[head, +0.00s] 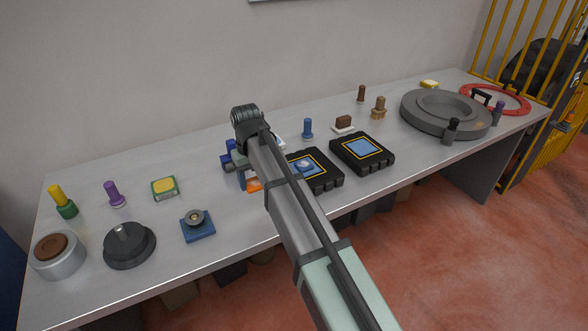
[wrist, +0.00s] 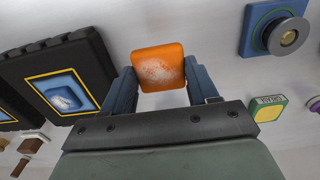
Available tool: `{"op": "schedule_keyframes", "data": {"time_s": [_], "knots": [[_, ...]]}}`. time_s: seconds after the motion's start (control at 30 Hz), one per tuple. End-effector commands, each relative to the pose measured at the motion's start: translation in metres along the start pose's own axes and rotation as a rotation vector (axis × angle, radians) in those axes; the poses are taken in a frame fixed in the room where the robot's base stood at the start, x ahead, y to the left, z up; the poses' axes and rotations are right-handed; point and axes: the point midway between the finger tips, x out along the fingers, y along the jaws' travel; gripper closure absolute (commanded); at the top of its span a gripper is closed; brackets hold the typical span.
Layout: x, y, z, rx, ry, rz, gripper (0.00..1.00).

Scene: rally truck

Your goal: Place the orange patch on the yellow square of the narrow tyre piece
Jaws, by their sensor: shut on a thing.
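The orange patch (wrist: 158,68) is a small rounded square with a pale, speckled middle. My gripper (wrist: 160,84) is shut on it, with one blue finger at each side. In the head view the patch (head: 254,184) shows only in part beside my arm. Two black tyre pieces lie on the table: one (head: 327,184) just right of my arm and another (head: 376,165) further right. Each has a yellow-outlined square with a blue pad. The nearer one also shows left of the patch in the wrist view (wrist: 88,52), with a small blue lump on its pad. The patch is apart from both.
A blue block with a round metal top (head: 198,230), a green-and-yellow box (head: 165,188) and a dark round piece (head: 129,246) stand to the left. A blue peg (head: 307,128) and a large grey ring (head: 410,112) stand to the right.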

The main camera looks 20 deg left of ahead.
Motion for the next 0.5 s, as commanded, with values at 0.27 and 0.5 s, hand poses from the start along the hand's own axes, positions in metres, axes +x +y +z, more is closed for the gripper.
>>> {"op": "schedule_keyframes", "data": {"time_s": [0.27, 0.5], "knots": [[-0.003, 0.031, 0.003, 0.041, 0.0, 0.0, 0.72], [-0.004, 0.108, 0.012, 0.146, 0.002, 0.0, 0.72]]}}
